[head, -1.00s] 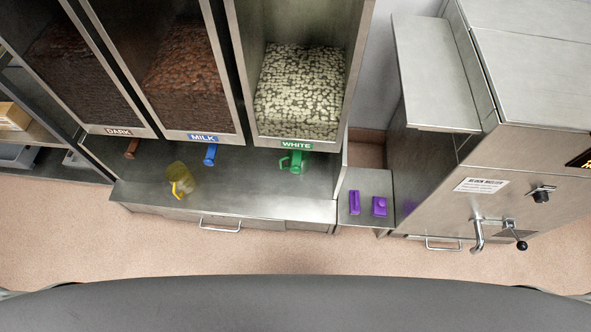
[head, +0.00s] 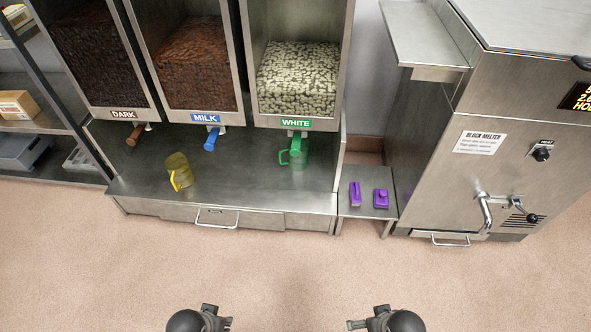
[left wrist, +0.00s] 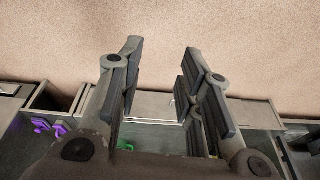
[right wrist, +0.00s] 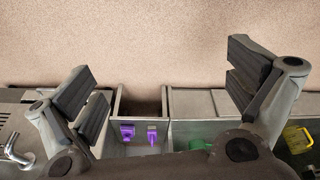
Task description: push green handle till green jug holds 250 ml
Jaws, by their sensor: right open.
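The green jug (head: 299,157), see-through with its handle on the left, stands on the steel counter under the WHITE dispenser. The green handle (head: 295,140) of that dispenser is just above it and partly merges with it in the head view. The jug's fill level cannot be read. Small green parts show in the right wrist view, but I cannot tell jug from handle there. My left gripper (left wrist: 160,85) has its fingers apart and is empty. My right gripper (right wrist: 170,90) is wide open and empty. Both are well in front of the counter, far from the jug.
A blue handle (head: 212,139) and brown handle (head: 134,136) belong to the other dispensers. Purple items (head: 355,193) lie on a side shelf. The block melter (head: 500,170) stands right. The floor is clear.

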